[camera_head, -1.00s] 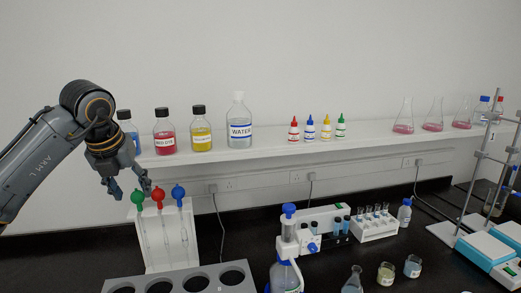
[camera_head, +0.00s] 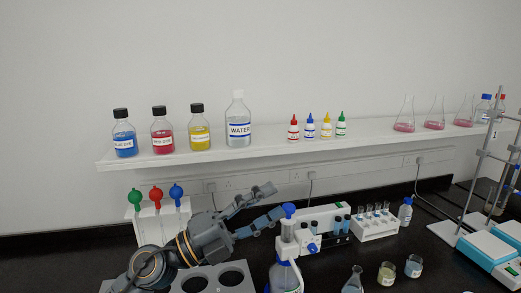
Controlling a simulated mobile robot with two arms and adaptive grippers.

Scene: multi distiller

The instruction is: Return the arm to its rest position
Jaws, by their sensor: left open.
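My left gripper (camera_head: 268,205) is low in the head view, right of the pipette stand. Its two fingers are spread open and point right, with nothing between them. The lower finger comes close to the blue-capped dispenser bottle (camera_head: 286,272) in the picture; I cannot tell whether they touch. My left arm (camera_head: 150,268) comes in from the bottom left and hides part of the grey rack with round holes (camera_head: 249,285). My right gripper is not in view.
A white stand (camera_head: 149,226) holds pipettes with green, red and blue bulbs. The wall shelf (camera_head: 270,146) bears dye bottles, a water bottle (camera_head: 238,120), small dropper bottles and flasks. Beakers (camera_head: 387,274), a vial rack (camera_head: 376,228) and blue-topped devices (camera_head: 490,247) stand on the black bench.

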